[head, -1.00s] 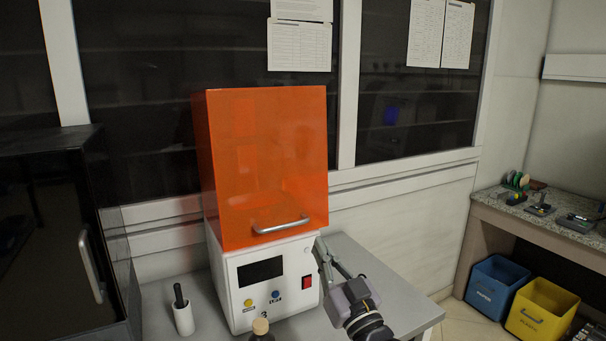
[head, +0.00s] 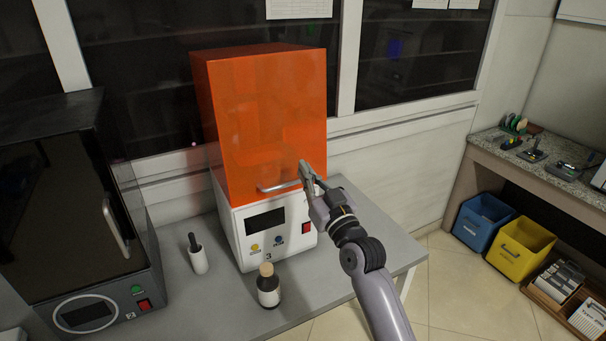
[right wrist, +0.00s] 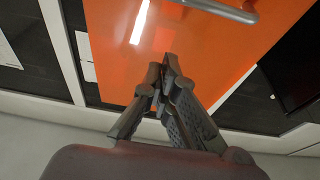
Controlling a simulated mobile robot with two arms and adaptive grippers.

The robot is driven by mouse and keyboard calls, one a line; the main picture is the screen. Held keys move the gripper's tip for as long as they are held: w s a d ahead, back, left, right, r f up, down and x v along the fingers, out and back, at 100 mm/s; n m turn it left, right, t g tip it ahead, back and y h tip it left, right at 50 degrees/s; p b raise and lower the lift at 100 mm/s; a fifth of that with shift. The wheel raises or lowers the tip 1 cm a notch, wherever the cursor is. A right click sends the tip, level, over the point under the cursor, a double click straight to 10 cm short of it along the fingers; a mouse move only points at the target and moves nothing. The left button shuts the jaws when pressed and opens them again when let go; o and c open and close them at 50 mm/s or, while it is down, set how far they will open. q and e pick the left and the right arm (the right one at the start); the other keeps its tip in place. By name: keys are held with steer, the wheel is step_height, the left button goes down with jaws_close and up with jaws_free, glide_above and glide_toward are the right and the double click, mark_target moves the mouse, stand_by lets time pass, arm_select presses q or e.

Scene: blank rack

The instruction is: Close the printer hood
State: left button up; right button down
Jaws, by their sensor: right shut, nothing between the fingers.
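The printer's orange hood (head: 262,115) is a tall, see-through box. It rests down on the white base (head: 277,250), with no clear gap along the front edge. The hood's metal handle (head: 278,187) is low on its front. My right gripper (head: 305,168) is shut and empty, overlapping the hood's lower right front near the handle's right end. In the right wrist view, its closed fingertips (right wrist: 166,62) point at the orange hood (right wrist: 190,50), and the handle (right wrist: 215,10) is apart from them at the top. I cannot tell whether the fingers touch the hood. My left gripper is out of view.
A black machine (head: 70,200) is at the left.

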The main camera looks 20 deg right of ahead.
steer(key=shift+w+f, duration=0.55)
steer(key=shift+f, duration=0.3)
steer(key=shift+w+f, duration=0.5)
steer(key=shift+f, duration=0.35)
